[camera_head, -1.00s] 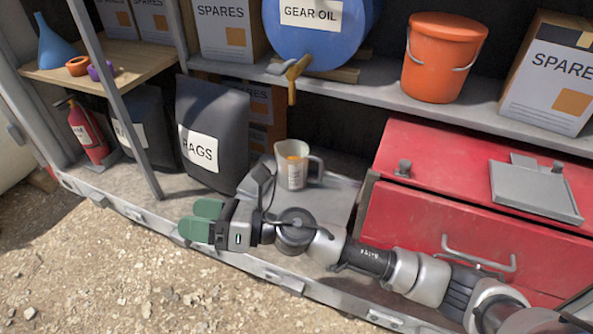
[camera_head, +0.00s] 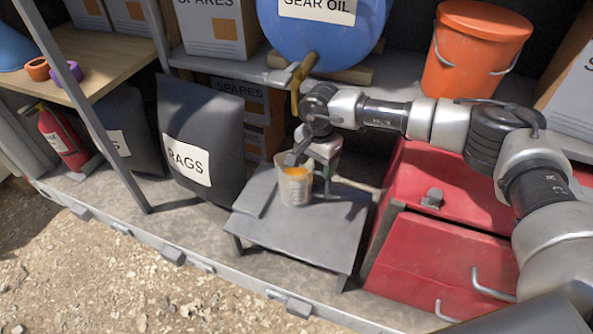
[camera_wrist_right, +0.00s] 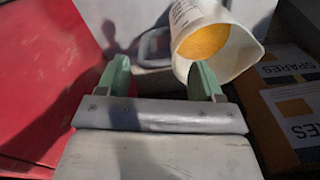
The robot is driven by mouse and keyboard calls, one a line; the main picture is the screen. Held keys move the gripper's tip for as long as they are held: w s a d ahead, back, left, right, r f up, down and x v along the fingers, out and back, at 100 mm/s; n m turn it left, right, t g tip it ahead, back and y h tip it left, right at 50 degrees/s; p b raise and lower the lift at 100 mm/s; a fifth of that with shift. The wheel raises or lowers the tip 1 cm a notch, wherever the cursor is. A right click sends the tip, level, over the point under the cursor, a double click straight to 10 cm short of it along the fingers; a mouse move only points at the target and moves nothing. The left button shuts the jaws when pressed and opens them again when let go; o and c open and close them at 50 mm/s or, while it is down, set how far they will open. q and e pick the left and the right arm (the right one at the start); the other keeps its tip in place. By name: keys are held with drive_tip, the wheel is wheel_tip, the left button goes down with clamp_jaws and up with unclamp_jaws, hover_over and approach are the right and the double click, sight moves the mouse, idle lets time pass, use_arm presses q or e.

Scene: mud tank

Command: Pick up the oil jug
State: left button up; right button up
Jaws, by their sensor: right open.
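The oil jug (camera_head: 296,187), a pale translucent measuring jug with orange-yellow oil inside, stands on a low grey stand (camera_head: 290,243). Its handle is on the right in the head view. My right gripper is above and behind the jug at its handle side, its fingertips mostly hidden in the head view. In the right wrist view the gripper's green fingers (camera_wrist_right: 160,80) are open and empty. The jug (camera_wrist_right: 222,45) shows beyond the right finger, and its grey handle loop shows ahead between the fingers, apart from them. My left gripper is not in view.
A blue gear oil drum (camera_head: 325,35) with a yellow-brown tap (camera_head: 302,82) is above and close to my right wrist. A red tool chest (camera_head: 440,250) stands right of the stand. A black rags bag (camera_head: 200,140) stands left. An orange bucket (camera_head: 472,52) is on the shelf.

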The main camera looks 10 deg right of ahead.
sight(305, 182)
wheel_tip(305, 182, down, 7)
drive_tip(key=shift+w+a, duration=0.15)
drive_tip(key=shift+a, duration=0.05)
drive_tip(key=c, duration=1)
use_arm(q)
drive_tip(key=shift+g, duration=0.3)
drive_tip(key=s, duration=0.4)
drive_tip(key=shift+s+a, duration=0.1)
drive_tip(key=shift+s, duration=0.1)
use_arm(e)
drive_tip(key=shift+r, duration=0.15)
clamp_jaws()
